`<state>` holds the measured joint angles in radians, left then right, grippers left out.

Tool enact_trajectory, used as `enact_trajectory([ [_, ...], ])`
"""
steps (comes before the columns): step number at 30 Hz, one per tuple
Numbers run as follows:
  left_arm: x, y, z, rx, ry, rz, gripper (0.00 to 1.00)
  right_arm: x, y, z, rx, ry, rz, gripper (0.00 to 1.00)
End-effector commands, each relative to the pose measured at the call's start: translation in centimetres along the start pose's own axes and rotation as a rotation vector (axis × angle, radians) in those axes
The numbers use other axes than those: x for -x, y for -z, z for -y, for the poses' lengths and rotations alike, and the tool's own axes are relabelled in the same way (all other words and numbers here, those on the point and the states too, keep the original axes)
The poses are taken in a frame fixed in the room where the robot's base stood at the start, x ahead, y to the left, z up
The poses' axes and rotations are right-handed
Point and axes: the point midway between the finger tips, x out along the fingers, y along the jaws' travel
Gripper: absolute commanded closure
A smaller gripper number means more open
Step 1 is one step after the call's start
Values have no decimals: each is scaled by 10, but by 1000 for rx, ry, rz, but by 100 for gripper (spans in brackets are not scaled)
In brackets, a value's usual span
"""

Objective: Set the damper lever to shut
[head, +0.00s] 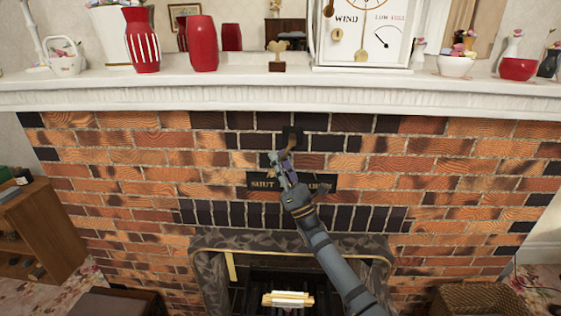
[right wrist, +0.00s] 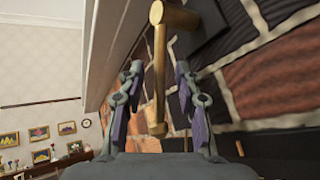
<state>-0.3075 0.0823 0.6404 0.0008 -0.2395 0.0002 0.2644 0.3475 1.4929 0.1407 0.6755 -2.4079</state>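The brass damper lever (right wrist: 159,80) hangs from a dark mounting plate on the brick wall. In the head view it is small, at the plate (head: 292,133), and mostly hidden by my right gripper (head: 281,160). A dark sign (head: 262,184) below has SHUT on its left; my arm covers part of its right wording. In the right wrist view, my right gripper (right wrist: 158,88) is open, with one purple-padded finger on each side of the lever. Gaps show between the lever and both pads. My left gripper is not in view.
A white mantel shelf (head: 200,97) juts out above the lever, bearing red vases (head: 203,45), a clock (head: 362,35) and ornaments. The fireplace opening (head: 290,285) is below. A wooden cabinet (head: 35,235) stands at left and a wicker basket (head: 472,298) at lower right.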

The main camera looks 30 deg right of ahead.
Motion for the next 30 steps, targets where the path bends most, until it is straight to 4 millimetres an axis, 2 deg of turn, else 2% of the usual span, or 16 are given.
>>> enact_trajectory([
  [4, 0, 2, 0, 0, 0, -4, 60, 22, 1, 0, 1, 2, -5, 66],
  [9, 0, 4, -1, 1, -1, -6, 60, 64, 2, 1, 0, 3, -7, 66],
  [15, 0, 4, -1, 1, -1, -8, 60, 104, 1, 0, 0, 2, -4, 66],
  [21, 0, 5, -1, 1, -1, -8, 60, 119, 0, 0, 0, 1, -2, 66],
  [30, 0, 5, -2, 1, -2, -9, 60, 119, 0, 0, 0, 1, -1, 66],
])
